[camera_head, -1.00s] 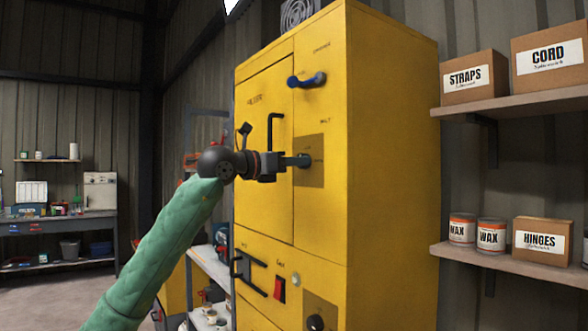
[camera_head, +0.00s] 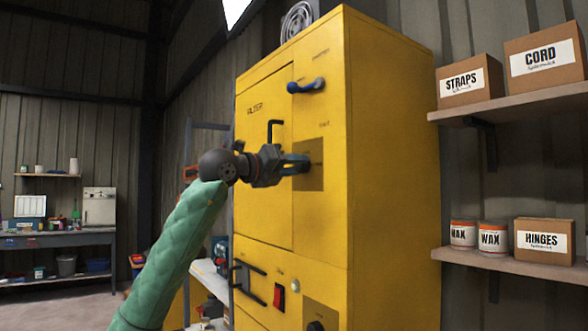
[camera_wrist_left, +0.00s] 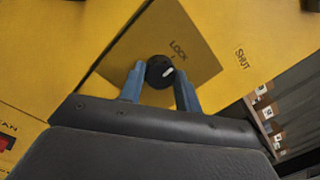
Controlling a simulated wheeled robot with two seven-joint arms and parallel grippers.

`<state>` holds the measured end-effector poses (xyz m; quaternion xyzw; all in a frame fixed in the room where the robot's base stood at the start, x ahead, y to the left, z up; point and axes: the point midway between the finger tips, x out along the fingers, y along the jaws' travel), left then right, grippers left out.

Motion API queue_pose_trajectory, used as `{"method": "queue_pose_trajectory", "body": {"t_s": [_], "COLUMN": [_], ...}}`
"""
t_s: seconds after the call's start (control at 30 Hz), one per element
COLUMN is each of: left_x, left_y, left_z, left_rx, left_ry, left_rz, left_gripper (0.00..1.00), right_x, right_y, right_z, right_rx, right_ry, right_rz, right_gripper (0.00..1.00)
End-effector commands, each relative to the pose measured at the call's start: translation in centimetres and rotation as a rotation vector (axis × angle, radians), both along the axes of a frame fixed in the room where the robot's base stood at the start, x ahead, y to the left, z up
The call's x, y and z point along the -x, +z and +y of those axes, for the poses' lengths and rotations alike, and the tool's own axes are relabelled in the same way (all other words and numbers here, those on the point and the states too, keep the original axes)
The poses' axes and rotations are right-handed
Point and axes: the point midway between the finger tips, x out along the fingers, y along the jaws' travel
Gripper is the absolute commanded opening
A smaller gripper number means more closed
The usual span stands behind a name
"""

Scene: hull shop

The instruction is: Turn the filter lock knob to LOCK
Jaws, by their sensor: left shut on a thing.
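The filter lock knob (camera_wrist_left: 154,70) is a small round black knob with a short white mark, on a brownish square plate (camera_wrist_left: 199,68) of the yellow cabinet. The word LOCK is printed on the plate, just above and right of the knob in the left wrist view. My left gripper (camera_wrist_left: 160,82) is shut on the knob, with one blue finger on each side of it. In the head view my left gripper (camera_head: 303,162) reaches the plate (camera_head: 312,179) from the left and hides the knob. My right gripper is not in view.
The yellow cabinet (camera_head: 390,170) has a blue lever (camera_head: 306,86) above the plate, a black door handle (camera_head: 274,131) to the left, and a red switch (camera_head: 279,297) and another black knob (camera_head: 316,326) below. Shelves with boxes and cans stand at right.

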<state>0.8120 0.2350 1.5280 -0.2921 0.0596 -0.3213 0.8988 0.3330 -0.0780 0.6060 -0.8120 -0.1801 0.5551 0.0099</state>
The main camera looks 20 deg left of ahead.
Motion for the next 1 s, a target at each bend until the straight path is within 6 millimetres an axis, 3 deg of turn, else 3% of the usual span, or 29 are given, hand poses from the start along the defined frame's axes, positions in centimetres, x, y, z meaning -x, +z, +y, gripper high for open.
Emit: {"method": "queue_pose_trajectory", "body": {"t_s": [0.37,0.4,0.5,0.83,1.0], "left_x": [0.0,0.0,0.0,0.2,1.5], "left_y": [0.3,0.3,0.2,0.0,-0.3], "left_z": [0.2,0.2,0.1,0.2,1.3], "left_rx": [0.007,0.007,0.005,0.004,0.004], "left_ry": [0.002,0.002,0.002,0.001,0.001], "left_rz": [0.000,-0.001,0.000,0.001,0.000], "left_gripper": [0.10,0.35,0.55,0.55,0.55], "right_x": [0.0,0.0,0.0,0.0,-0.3], "right_y": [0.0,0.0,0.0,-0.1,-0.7], "right_z": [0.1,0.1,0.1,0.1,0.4], "right_rx": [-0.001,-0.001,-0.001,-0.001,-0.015], "right_ry": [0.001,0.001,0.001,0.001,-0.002], "right_rz": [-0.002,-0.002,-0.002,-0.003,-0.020], "right_gripper": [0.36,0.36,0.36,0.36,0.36]}}
